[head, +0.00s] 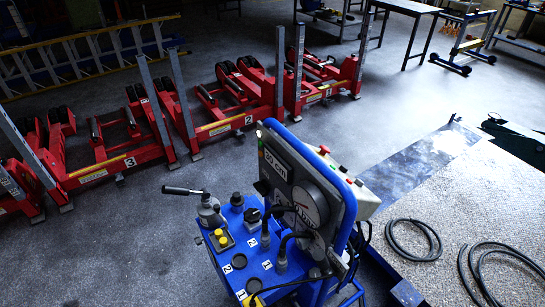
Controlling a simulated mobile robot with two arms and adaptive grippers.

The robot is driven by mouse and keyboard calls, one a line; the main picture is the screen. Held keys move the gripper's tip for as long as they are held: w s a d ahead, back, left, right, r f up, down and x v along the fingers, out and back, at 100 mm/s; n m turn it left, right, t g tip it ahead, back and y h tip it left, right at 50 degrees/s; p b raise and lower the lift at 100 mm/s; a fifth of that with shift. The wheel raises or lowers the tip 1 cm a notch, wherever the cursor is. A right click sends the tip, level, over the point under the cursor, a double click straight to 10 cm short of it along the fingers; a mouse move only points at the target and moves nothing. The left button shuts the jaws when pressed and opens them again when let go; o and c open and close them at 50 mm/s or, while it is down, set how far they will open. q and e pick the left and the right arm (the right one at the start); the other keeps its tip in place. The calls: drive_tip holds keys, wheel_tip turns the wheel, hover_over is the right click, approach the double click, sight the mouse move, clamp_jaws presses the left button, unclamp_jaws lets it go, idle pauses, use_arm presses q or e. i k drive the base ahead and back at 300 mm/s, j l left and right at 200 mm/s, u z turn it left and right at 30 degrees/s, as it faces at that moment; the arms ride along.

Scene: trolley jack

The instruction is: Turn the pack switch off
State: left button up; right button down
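A blue hydraulic pack (262,262) stands at the bottom centre, with an upright panel (303,190) carrying a round gauge and a "50 cm" label. A cream control box (366,197) with a red knob (324,150) sits behind the panel's right side; its face is mostly hidden. Neither gripper is in view.
Red numbered lifting units (222,127) stand in a row behind, with a yellow ladder (85,58) at the back left. Loose black hoses (414,240) lie on the pale surface at right. Grey floor is open between the units and that surface. Tables (408,7) stand at the back right.

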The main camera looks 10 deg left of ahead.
sight(262, 186)
drive_tip(key=i+j+z, duration=0.1)
drive_tip(key=j+z, duration=0.25)
drive_tip(key=j, duration=0.4)
drive_tip(key=j+z, duration=0.35)
drive_tip(key=j, duration=0.4)
